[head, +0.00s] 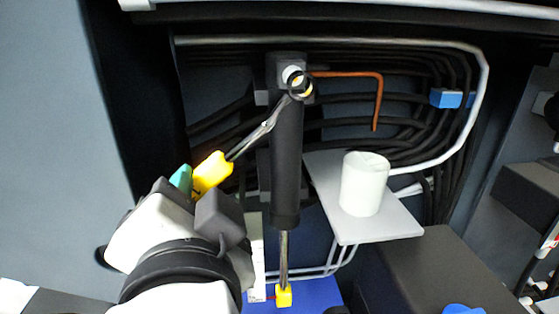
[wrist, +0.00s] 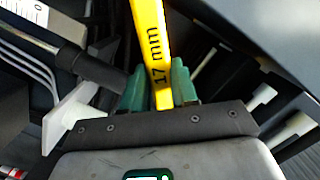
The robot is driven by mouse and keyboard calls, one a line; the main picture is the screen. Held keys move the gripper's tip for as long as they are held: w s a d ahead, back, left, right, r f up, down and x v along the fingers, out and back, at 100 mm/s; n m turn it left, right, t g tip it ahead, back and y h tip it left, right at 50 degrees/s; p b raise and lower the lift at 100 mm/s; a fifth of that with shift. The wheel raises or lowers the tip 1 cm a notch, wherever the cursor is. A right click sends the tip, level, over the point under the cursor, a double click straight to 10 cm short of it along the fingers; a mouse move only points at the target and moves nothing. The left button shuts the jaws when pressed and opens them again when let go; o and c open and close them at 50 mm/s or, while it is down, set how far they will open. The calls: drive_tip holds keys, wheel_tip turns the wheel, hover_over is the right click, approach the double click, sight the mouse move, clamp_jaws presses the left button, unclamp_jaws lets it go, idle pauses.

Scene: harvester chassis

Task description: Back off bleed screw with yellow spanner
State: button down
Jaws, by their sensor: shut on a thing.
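The yellow spanner (head: 212,172) runs up and right from my gripper (head: 195,180). Its metal shank ends in a dark ring at the upper end of an upright black cylinder (head: 286,160). A small pale, brassy spot shows inside the ring and looks like the bleed screw (head: 300,86); I cannot tell how deep the ring sits on it. In the wrist view, the green fingers of my gripper (wrist: 158,80) are shut on the spanner's yellow handle (wrist: 150,30), marked "17 mm". The ring end is out of that view.
A white cup (head: 362,185) stands on a grey plate (head: 330,190) right of the cylinder. An orange bent rod (head: 376,95), black hoses (head: 425,85) and a pale pipe (head: 478,100) lie behind. Below, the cylinder's rod ends at a yellow block (head: 283,296). A dark panel bounds the left.

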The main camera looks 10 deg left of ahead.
drive_tip(key=shift+x, duration=0.8)
drive_tip(key=shift+w+r, duration=0.1)
drive_tip(key=shift+w, duration=0.15)
drive_tip(key=shift+w+a, duration=0.1)
drive_tip(key=shift+w, duration=0.25)
drive_tip(key=shift+w+a, duration=0.15)
drive_tip(key=shift+w, duration=0.3)
drive_tip(key=shift+w+d+f+n+p, duration=0.2)
drive_tip(key=shift+d+f+n+p, duration=0.05)
drive_tip(key=shift+d+f+n, duration=0.4)
drive_tip(key=shift+w+d+f+n+p, duration=0.15)
drive_tip(key=shift+d+f+n+p, duration=0.05)
drive_tip(key=shift+d+f+n, duration=0.4)
drive_tip(key=shift+w+d+f+n+h+p, duration=0.25)
drive_tip(key=shift+d+f+n+p, duration=0.15)
drive_tip(key=shift+d+n, duration=0.25)
drive_tip(key=shift+w+d+f+n+h+p, duration=0.25)
drive_tip(key=shift+d+f+n, duration=0.2)
drive_tip(key=shift+d, duration=0.35)
